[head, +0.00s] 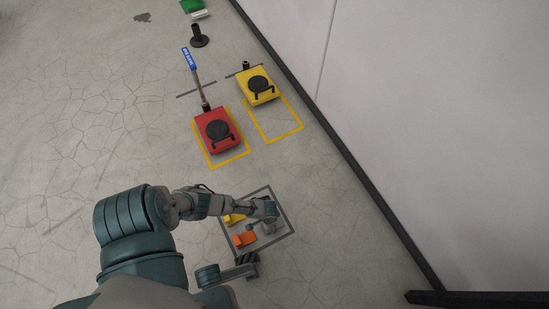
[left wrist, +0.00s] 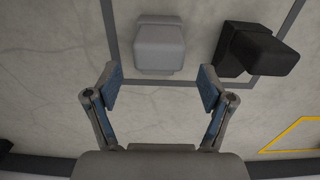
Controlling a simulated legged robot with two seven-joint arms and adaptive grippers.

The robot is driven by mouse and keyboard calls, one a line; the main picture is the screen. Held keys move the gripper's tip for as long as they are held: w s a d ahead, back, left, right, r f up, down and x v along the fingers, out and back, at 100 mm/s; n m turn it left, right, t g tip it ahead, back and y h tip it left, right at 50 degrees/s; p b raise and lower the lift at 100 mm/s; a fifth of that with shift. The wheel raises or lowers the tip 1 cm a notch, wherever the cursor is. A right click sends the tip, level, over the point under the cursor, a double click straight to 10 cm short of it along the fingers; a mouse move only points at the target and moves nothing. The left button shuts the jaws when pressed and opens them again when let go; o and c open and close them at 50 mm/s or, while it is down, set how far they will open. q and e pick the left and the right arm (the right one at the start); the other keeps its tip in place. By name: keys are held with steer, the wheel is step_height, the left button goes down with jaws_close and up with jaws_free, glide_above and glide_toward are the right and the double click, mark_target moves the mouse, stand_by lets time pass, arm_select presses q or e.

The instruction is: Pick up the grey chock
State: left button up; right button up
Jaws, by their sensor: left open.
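The grey chock (left wrist: 160,46) lies on the floor in the left wrist view, inside a grey painted outline (left wrist: 111,40). My left gripper (left wrist: 160,84) is open and empty. Its two fingers point at the chock from the near side, one on each side of its line. The chock lies just beyond the fingertips, centred between them and apart from both. In the head view my left gripper (head: 268,212) hangs over the outlined area, and the grey chock there is hard to tell from the grey gripper parts.
A black chock (left wrist: 255,49) lies right of the grey one. Orange (head: 244,240) and yellow (head: 234,218) chocks lie within the outline. Red (head: 217,131) and yellow (head: 258,86) wheeled units stand farther off. A wall (head: 440,120) runs along the right; floor on the left is clear.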

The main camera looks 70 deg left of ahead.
arm_select(q)
steer(key=f, duration=0.1)
steer(key=f+b, duration=0.1)
steer(key=f, duration=0.1)
steer(key=f+b, duration=0.1)
steer(key=shift+s+d+f, duration=0.15)
steer(key=shift+s+f, duration=0.05)
steer(key=shift+s, duration=0.15)
steer(key=shift+w+b, duration=0.15)
steer(key=shift+b, duration=0.2)
steer(key=shift+w, duration=0.2)
steer(key=shift+c, duration=0.2)
steer(key=shift+r, duration=0.1)
steer(key=c, duration=1.5)
